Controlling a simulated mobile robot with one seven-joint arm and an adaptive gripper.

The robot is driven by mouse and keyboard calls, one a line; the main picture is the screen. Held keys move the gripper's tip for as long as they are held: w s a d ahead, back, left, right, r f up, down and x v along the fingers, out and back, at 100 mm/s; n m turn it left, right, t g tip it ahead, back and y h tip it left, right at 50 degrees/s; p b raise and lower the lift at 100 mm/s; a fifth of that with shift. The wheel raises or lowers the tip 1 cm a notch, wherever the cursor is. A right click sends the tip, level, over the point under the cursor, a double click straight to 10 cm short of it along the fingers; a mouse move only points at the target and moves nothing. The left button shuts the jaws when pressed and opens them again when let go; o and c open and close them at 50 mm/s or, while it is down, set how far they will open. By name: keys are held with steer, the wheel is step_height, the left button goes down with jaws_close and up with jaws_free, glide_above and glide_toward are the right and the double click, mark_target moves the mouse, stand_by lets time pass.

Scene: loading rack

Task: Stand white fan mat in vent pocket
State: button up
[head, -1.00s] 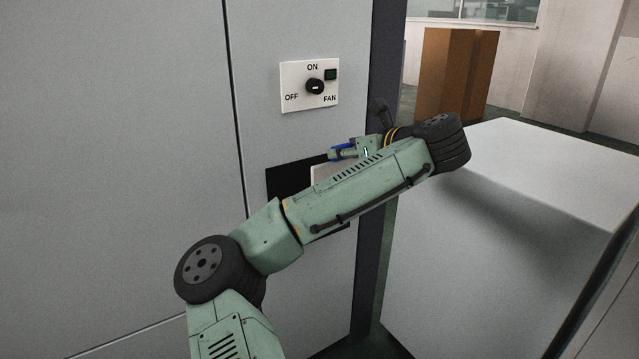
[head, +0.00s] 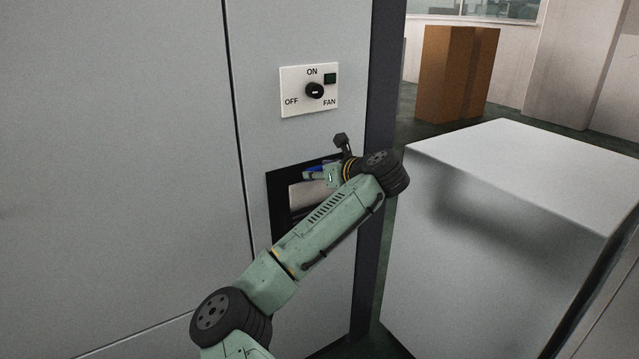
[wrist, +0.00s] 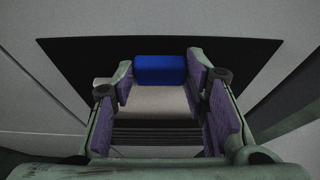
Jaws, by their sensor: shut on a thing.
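The white fan mat (head: 305,196) is a pale panel with a blue grip piece (head: 313,170) on its upper edge. My gripper (head: 317,174) is shut on it at the blue piece. In the wrist view the mat (wrist: 160,101) and the blue piece (wrist: 160,68) lie between my two purple-padded fingers. The vent pocket (head: 279,215) is a black rectangular opening in the grey wall panel. The mat shows in front of or within this opening; I cannot tell how deep. My arm hides the pocket's lower right part and the mat's lower edge.
A fan switch plate (head: 309,91) with a black knob is on the panel above the pocket. A dark post (head: 379,70) stands right of the panel. A large pale box (head: 530,175) is to the right, a brown cabinet (head: 448,75) behind it.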

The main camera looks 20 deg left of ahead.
mark_target(316, 186)
step_height(316, 186, down, 3)
steer(key=shift+r, duration=0.2)
steer(key=shift+a+f+p, duration=0.15)
steer(key=shift+f+p, duration=0.15)
steer(key=shift+p, duration=0.25)
steer(key=shift+w+f, duration=0.1)
steer(key=shift+f, duration=0.3)
steer(key=shift+f, duration=0.1)
steer(key=o, duration=1.2)
steer(key=shift+o, duration=0.2)
